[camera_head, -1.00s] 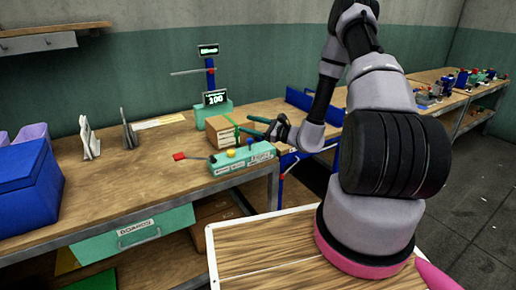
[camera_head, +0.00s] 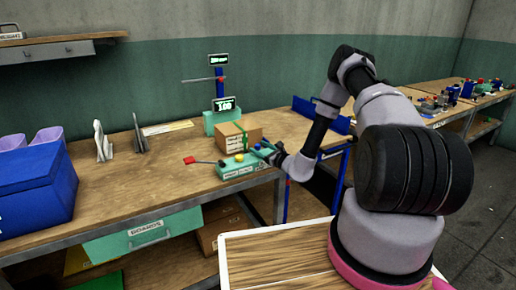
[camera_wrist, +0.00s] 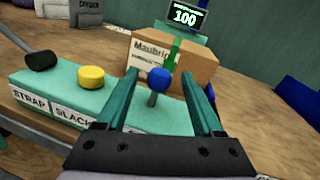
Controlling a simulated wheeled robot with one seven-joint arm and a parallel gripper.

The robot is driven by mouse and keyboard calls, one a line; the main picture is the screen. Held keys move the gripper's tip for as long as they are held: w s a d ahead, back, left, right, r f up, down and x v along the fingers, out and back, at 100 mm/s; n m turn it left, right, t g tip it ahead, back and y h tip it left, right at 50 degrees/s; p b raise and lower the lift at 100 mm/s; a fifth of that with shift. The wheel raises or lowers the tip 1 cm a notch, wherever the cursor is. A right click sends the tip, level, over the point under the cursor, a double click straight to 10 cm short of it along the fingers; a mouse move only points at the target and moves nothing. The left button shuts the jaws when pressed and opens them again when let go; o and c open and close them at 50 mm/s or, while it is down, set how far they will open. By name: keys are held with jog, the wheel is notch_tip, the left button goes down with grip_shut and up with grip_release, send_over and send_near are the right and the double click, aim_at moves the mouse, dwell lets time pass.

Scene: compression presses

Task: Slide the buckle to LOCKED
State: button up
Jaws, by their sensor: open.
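A teal control panel (camera_head: 232,171) stands on the workbench, with labels STRAP and SLACK showing in the wrist view (camera_wrist: 68,107). It carries a dark knob (camera_wrist: 41,60), a yellow button (camera_wrist: 91,77) and a blue ball knob (camera_wrist: 160,82) on a grey stalk. The label below the blue knob is hidden by my gripper, and I cannot tell which part is the buckle. My gripper (camera_wrist: 166,78) is open, its teal fingers on either side of the blue knob; contact is not clear. A cardboard box (camera_wrist: 190,68) with a green strap stands behind the panel.
A red handle (camera_head: 189,160) sticks out left of the panel. A blue bin (camera_head: 38,186) stands at the left. The bench between is mostly clear.

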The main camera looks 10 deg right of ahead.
jog(key=shift+x, duration=0.75)
grip_shut()
dwell(0.9)
